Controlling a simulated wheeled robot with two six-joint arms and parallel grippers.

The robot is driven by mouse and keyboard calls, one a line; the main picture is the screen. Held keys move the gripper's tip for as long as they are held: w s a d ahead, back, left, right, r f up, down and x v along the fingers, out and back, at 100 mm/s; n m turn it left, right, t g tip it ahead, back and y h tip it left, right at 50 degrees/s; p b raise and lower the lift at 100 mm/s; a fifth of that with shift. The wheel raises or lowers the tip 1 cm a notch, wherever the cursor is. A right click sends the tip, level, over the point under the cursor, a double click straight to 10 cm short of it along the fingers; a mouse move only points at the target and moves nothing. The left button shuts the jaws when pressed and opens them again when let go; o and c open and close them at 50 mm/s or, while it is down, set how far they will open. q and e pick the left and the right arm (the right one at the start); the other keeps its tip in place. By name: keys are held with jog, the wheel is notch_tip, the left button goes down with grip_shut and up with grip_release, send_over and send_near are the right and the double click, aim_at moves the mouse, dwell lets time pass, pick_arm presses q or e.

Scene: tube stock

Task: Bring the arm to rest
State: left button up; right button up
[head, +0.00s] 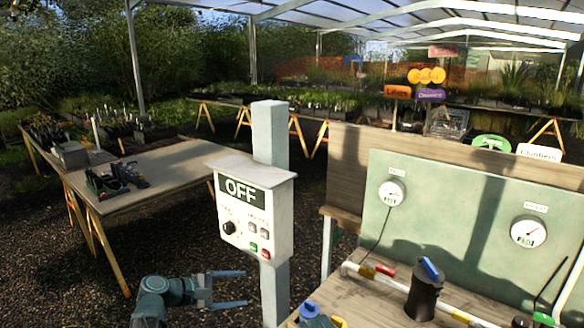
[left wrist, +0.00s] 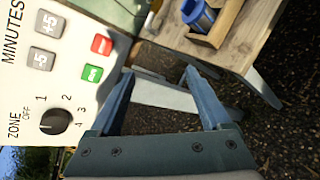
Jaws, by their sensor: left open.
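My left gripper (head: 243,289) is low in the head view, left of the post. Its two fingers point right, spread apart with nothing between them. In the left wrist view my left gripper (left wrist: 158,76) also shows open and empty. The white control box (head: 254,222) sits on the post above and beyond the gripper, its display reading OFF. In the left wrist view the control box (left wrist: 50,75) fills the left side, with a zone dial, two grey minutes buttons, a red button and a green one. The fingers appear apart from it. My right gripper is not in view.
A grey post (head: 270,135) carries the box. A wooden bench (head: 375,300) with a dark jug (head: 424,295), white pipe and green gauge panel (head: 455,215) stands at right. A table (head: 160,170) with plants and trays stands at left. Gravel (head: 80,295) is clear at lower left.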

pick_arm(q)
jog(key=s+d+f+m+g+y, duration=0.4)
jog(key=s+d+f+m+g, duration=0.2)
jog(key=s+d+f+m, duration=0.4)
jog(key=s+f+m+g+y, duration=0.1)
jog(key=s+f+m+y, duration=0.2)
jog(key=s+m+y, duration=0.5)
jog(key=shift+s+d+m+g, duration=0.3)
jog(key=shift+s+g, duration=0.1)
jog(key=shift+s, duration=1.2)
jog(key=shift+f, duration=0.1)
